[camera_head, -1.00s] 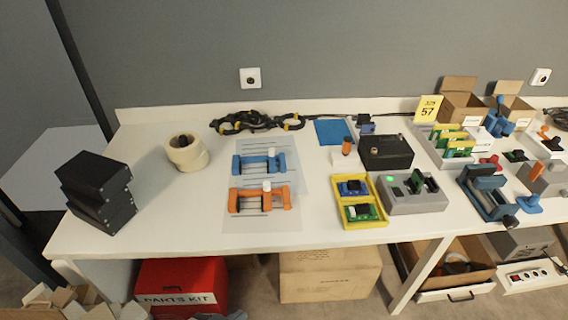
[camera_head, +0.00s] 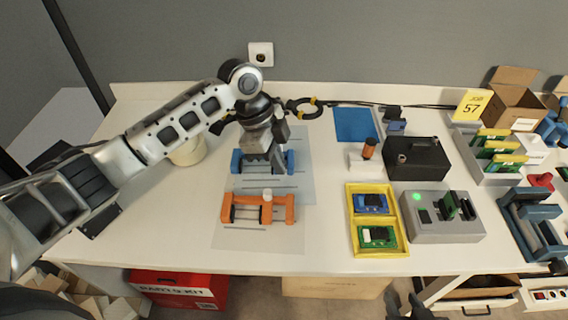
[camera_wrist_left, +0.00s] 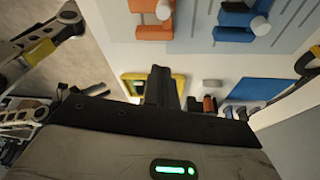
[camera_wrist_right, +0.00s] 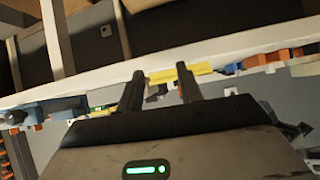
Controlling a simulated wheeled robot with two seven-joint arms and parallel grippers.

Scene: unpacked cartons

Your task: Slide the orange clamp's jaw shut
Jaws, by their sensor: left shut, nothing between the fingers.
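The orange clamp (camera_head: 258,208) lies on the pale sheet on the table, with a white knob (camera_head: 268,194) on its sliding jaw. A gap shows between that jaw and the left end block. The orange clamp also shows at the top of the left wrist view (camera_wrist_left: 153,32). My left gripper (camera_head: 265,165) is shut and empty, in front of the blue clamp (camera_head: 236,162) and behind the orange one in the head view. It hides the blue clamp's middle. My right gripper (camera_wrist_right: 158,75) is open and empty in the right wrist view.
A yellow tray (camera_head: 353,245) with circuit boards and a grey fixture (camera_head: 440,228) stand to the right. A black box (camera_head: 417,160), a white block with an orange-topped piece (camera_head: 368,152) and a blue mat (camera_head: 354,124) lie behind. Tape rolls (camera_head: 187,153) are partly behind my left arm.

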